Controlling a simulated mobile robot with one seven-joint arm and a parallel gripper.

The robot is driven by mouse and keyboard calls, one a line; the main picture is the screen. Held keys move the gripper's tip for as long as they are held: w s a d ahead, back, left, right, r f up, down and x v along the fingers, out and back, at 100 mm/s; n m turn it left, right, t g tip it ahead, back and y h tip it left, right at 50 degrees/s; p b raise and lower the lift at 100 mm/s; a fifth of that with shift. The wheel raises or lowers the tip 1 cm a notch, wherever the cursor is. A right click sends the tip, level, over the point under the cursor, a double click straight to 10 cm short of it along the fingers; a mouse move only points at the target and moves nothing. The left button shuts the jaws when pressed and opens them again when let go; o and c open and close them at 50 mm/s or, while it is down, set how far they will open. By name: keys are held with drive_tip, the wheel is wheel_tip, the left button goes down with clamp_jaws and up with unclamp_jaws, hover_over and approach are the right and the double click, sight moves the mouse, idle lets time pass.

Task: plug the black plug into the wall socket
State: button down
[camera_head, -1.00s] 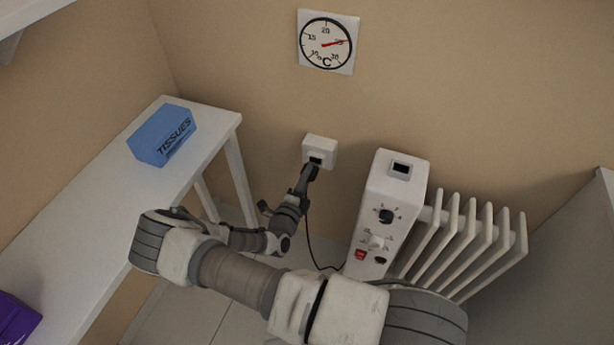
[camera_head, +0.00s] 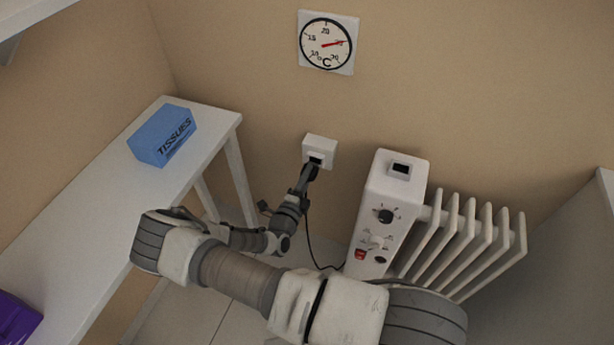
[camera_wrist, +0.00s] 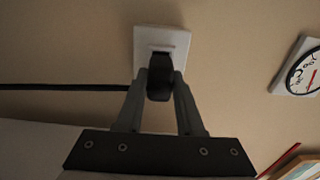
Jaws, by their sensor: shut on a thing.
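The white wall socket (camera_head: 321,149) is on the beige wall below the thermometer, and it also fills the upper middle of the wrist view (camera_wrist: 176,43). The black plug (camera_wrist: 160,78) is between the fingertips of my gripper (camera_wrist: 160,88), which is shut on it. The plug is at the socket's face; its front end overlaps the socket opening in the wrist view. I cannot tell how deep its prongs sit. In the head view my gripper (camera_head: 309,172) points up at the socket from below. A black cable (camera_head: 310,240) hangs down from it toward the heater.
A white radiator heater (camera_head: 395,210) stands just right of the arm. A white table (camera_head: 100,200) with a blue tissue box (camera_head: 162,135) is at left, and a purple object (camera_head: 15,318) lies on it. The thermometer (camera_head: 327,43) hangs above the socket.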

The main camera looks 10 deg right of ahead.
drive_tip(key=shift+x, duration=1.35)
drive_tip(key=shift+c, duration=2.3)
unclamp_jaws()
drive_tip(key=p+v, duration=0.2)
drive_tip(key=v, duration=1.5)
drive_tip(key=shift+s, duration=0.2)
drive_tip(key=shift+a+r, duration=0.1)
drive_tip(key=shift+a, duration=0.05)
